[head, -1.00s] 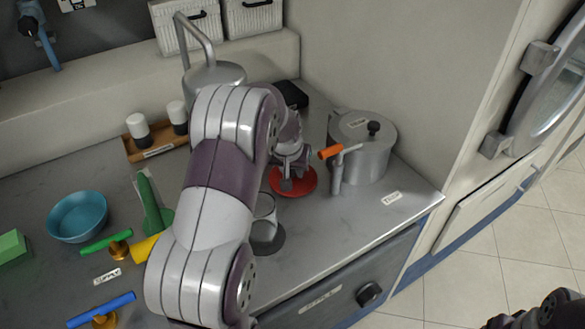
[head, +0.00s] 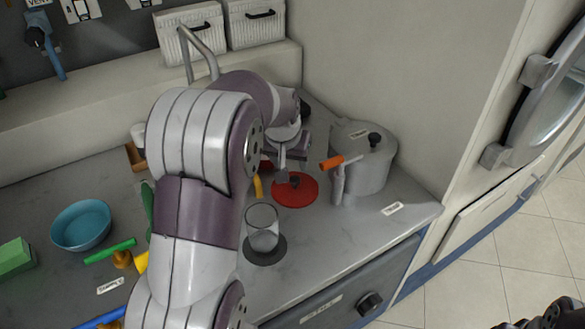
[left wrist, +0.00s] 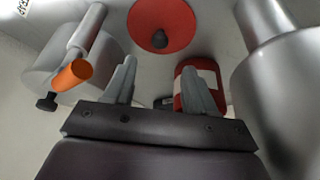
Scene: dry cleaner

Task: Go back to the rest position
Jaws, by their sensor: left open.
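My left gripper (head: 290,160) is open, over the back part of the counter behind the red disc (head: 296,189) with its dark knob. In the left wrist view the two fingers (left wrist: 158,78) stand apart with nothing clearly held between them. The red disc (left wrist: 165,22) lies beyond the fingertips there. A red container with a white label (left wrist: 207,80) shows behind the right finger; whether they touch cannot be told. My left arm hides the middle of the counter in the head view. Only a dark part of my right arm shows at the lower right corner.
A metal pot (head: 368,160) with an orange-handled tool (head: 338,162) stands right of the disc. A clear glass (head: 262,228) stands close to my left arm. A blue bowl (head: 81,225) and green block (head: 15,257) are at left. White baskets (head: 254,20) stand behind.

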